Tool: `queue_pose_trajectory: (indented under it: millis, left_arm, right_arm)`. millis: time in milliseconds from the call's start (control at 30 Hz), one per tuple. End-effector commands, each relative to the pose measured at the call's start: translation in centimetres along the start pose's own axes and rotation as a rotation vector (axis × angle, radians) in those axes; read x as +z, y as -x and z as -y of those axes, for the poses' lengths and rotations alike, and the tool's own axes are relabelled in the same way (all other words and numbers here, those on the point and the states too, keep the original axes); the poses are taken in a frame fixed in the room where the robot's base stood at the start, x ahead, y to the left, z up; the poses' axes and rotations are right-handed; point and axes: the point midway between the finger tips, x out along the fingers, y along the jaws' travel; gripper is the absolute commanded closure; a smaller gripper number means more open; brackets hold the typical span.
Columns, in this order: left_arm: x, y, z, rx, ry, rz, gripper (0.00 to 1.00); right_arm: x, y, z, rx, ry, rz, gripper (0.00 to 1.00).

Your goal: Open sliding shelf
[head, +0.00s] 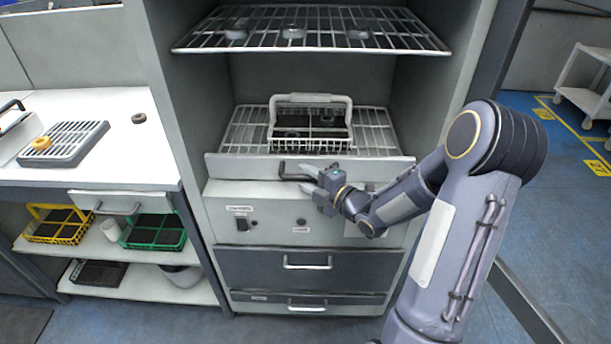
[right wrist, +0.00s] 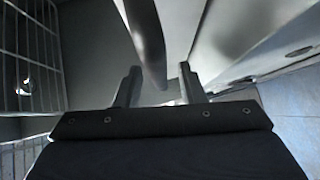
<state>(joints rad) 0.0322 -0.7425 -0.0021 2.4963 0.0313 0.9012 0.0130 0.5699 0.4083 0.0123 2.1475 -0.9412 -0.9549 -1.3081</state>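The sliding shelf (head: 240,167) is a pale wire-rack shelf with a light front panel, in the middle of the tall cabinet. A dark handle (head: 290,169) sits on its front panel and also shows in the right wrist view (right wrist: 148,40). My right gripper (head: 308,178) is at the handle's right part. In the right wrist view its two fingers (right wrist: 158,85) stand apart, with the handle's end between them and a gap on each side. A white-framed basket (head: 311,122) stands on the shelf. My left gripper is not in view.
An upper wire rack (head: 310,40) holds several dark round parts. A white counter (head: 130,150) stands at the left. Blue floor (head: 560,220) is free at the right.

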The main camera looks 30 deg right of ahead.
Motion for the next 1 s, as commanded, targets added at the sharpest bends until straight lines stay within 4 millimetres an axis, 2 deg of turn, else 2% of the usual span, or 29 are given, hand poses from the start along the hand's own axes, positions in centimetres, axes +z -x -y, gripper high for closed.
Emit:
queue_pose_trajectory:
  millis: [100, 367, 600, 667, 1000]
  left_arm:
    - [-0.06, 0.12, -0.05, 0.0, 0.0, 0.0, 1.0]
    - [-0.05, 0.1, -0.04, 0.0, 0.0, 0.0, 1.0]
    - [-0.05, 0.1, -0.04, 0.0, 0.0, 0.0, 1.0]
    - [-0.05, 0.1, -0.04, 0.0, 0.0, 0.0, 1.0]
    - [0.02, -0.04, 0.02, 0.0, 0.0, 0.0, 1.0]
  right_arm:
    - [-0.06, -0.78, -0.06, 0.001, -0.001, -0.001, 0.64]
    - [-0.05, -0.92, -0.01, 0.0, -0.001, 0.0, 0.64]
    - [-0.04, -0.9, -0.02, 0.0, -0.001, 0.0, 0.94]
    - [-0.03, -0.89, -0.01, 0.0, -0.001, 0.0, 1.0]
    - [-0.02, -0.88, 0.05, 0.0, -0.001, 0.001, 1.0]
